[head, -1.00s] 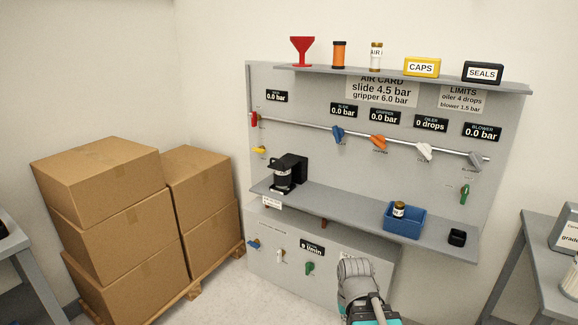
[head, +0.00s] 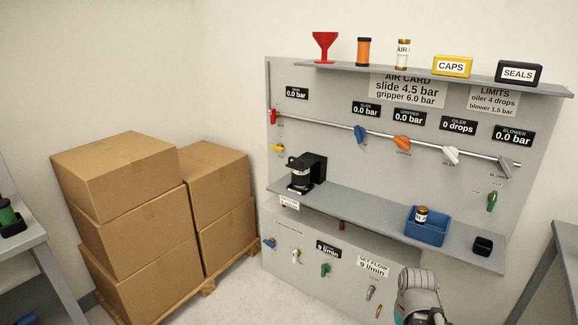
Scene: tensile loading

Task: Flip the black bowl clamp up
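In the head view, a black device (head: 306,172) stands on the left end of the panel's shelf. It has a black bowl-like part with a pale band at its front and a black block behind. The clamp cannot be told apart from the bowl at this size. My arm (head: 418,292) shows at the bottom right, in front of the panel and below the shelf. My gripper's fingertips are not in the picture.
The shelf (head: 350,215) also carries a blue bin (head: 428,232) with a small jar and a small black cup (head: 483,246). Stacked cardboard boxes (head: 120,180) stand on a pallet at left. Tables flank both sides. Bare floor shows between boxes and panel.

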